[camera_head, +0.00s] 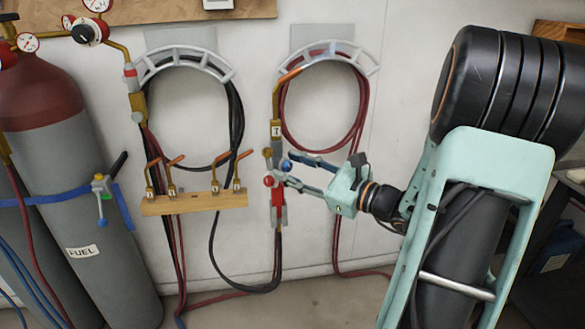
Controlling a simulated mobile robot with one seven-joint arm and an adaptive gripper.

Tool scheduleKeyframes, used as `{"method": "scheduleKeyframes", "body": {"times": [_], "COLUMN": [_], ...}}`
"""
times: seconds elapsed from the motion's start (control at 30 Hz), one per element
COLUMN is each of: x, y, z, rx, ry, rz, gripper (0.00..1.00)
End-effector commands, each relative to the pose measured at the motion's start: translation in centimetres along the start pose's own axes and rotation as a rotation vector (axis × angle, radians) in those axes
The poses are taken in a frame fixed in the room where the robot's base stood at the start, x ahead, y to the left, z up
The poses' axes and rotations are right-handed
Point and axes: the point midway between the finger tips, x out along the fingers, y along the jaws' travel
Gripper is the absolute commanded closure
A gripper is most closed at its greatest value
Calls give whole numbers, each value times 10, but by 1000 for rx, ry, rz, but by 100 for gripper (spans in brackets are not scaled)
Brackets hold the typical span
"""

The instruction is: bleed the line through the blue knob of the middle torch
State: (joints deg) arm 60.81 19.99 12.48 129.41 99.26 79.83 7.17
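A brass torch (276,110) hangs upright on the wall below the right hose hanger, with a numbered tag on its body. Its blue knob (286,165) sticks out on the right side, and its red knob (268,181) sits lower on the left. No other whole torch with knobs shows, so I cannot tell from this view alone that it is the middle one. My gripper (288,168) reaches in from the right. Its two fingers are apart, one above and one below the blue knob. I cannot tell whether either finger touches it.
A wooden rack (195,203) with several brass tips stands left of the torch. Coiled hoses hang from the left hanger (183,60) and the right hanger (335,50). A fuel cylinder (75,170) with gauges stands at far left. Hoses trail to the floor below.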

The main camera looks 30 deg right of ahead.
Motion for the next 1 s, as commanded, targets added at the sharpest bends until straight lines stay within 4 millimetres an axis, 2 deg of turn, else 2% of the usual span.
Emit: {"method": "scheduleKeyframes", "body": {"times": [0.17,0.27,0.5,0.7,0.83,1.0], "x": [-10,-25,-77,-109,-118,-121], "y": [-1,-1,-1,0,0,0], "z": [-1,0,0,0,0,0], "rx": [0,0,0,0,0,0], "ry": [2,3,3,1,1,0], "rz": [-3,-4,-4,-2,-1,0], "gripper": [64,64,64,64,64,64]}}
